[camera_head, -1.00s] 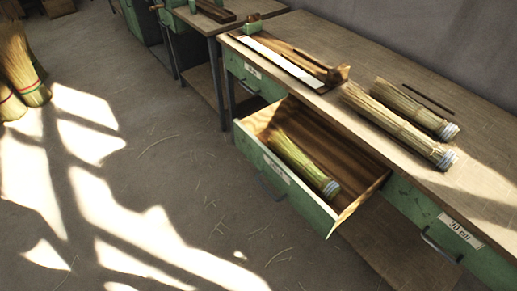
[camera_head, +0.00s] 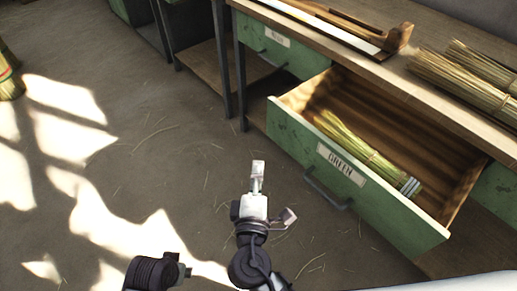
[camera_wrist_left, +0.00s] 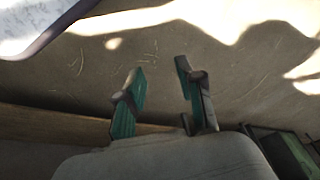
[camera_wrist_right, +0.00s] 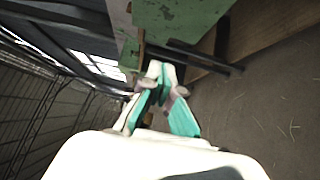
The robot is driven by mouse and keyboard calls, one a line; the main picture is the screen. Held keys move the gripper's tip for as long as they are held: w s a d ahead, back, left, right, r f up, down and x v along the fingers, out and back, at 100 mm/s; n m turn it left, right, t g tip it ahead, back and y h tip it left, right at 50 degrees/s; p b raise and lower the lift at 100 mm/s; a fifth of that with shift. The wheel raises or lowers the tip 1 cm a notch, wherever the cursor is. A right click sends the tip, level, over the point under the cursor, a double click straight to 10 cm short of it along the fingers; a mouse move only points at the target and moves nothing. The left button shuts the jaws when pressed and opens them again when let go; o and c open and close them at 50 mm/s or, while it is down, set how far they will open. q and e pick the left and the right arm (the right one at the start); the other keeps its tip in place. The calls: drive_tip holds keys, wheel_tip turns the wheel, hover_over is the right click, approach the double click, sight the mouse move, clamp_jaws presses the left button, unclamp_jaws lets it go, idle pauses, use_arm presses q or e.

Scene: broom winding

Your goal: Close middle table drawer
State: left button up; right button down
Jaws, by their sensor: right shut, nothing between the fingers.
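The middle drawer (camera_head: 390,220) is pulled out of the green table, its front labelled GREEN, with a dark bar handle (camera_head: 330,190). A bundle of green straw (camera_head: 365,150) lies inside it. My right gripper (camera_head: 258,168) is shut and empty, to the left of the drawer front and apart from it in the head view. In the right wrist view, a green front (camera_wrist_right: 175,20) and a dark handle (camera_wrist_right: 205,57) show beyond its fingertips (camera_wrist_right: 157,70). My left gripper (camera_wrist_left: 160,72) is open and empty over the floor in the left wrist view.
The wooden tabletop (camera_head: 400,75) carries straw bundles (camera_head: 465,80) and a wooden tool with a white strip (camera_head: 320,22). A closed drawer (camera_head: 280,45) is to the left. The floor (camera_head: 170,150) before the drawer is clear apart from loose straws.

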approach(277, 124)
drive_tip(key=w+a, duration=0.3)
drive_tip(key=w, duration=0.2)
drive_tip(key=shift+w+d+f+p, duration=0.1)
drive_tip(key=shift+w+d+p, duration=0.1)
drive_tip(key=shift+w+d, duration=0.25)
drive_tip(key=shift+w+d+p, duration=0.2)
drive_tip(key=shift+w+d, duration=0.05)
drive_tip(key=shift+d, duration=0.3)
use_arm(q)
drive_tip(key=shift+s+f, duration=0.15)
drive_tip(key=shift+f, duration=1.45)
use_arm(e)
drive_tip(key=shift+w+d, duration=0.35)
drive_tip(key=shift+d, duration=0.1)
